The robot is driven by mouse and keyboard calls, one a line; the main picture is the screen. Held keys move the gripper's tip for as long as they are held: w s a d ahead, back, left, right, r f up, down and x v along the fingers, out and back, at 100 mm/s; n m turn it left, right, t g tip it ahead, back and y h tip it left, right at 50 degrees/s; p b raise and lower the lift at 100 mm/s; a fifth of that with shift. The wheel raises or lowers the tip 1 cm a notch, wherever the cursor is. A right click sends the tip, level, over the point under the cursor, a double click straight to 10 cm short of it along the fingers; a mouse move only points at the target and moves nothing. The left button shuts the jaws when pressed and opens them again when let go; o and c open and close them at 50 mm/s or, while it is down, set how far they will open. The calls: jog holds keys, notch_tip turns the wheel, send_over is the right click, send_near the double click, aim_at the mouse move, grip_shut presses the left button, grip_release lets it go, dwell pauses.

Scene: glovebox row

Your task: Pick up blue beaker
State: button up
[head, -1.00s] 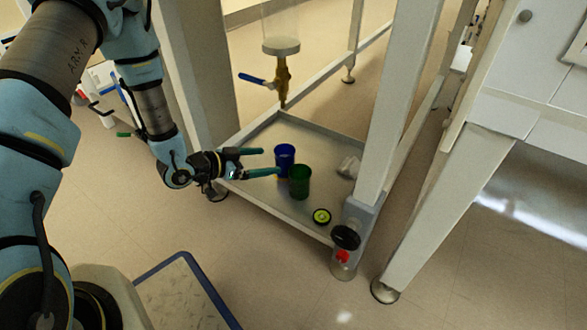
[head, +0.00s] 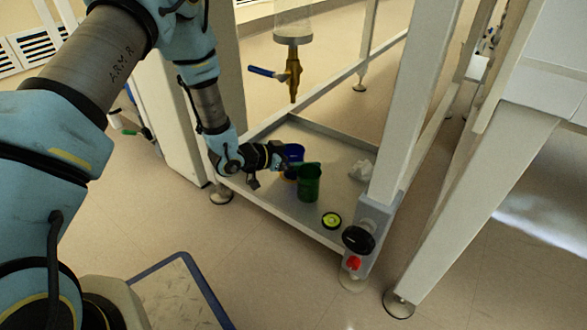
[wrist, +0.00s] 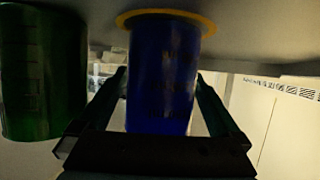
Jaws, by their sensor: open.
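The blue beaker (head: 293,153) stands on the low metal tray, partly hidden by my gripper and the green beaker in the head view. In the wrist view the blue beaker (wrist: 162,75) appears upside down, with a yellow ring at its base. My gripper (wrist: 160,105) is open, with one finger on each side of the blue beaker. In the head view my gripper (head: 294,165) reaches in low from the left. I cannot tell whether the fingers touch the beaker. The green beaker (head: 309,184) stands close in front, and it also shows at the left of the wrist view (wrist: 40,75).
The tray (head: 285,207) has a low rim and sits between white frame legs (head: 412,105). A yellow-and-black disc (head: 331,220) and a crumpled whitish thing (head: 361,170) lie on it. A brass valve with a blue handle (head: 292,72) hangs above the tray.

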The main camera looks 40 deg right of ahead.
jog(key=c, duration=1.4)
jog(key=shift+r, duration=0.2)
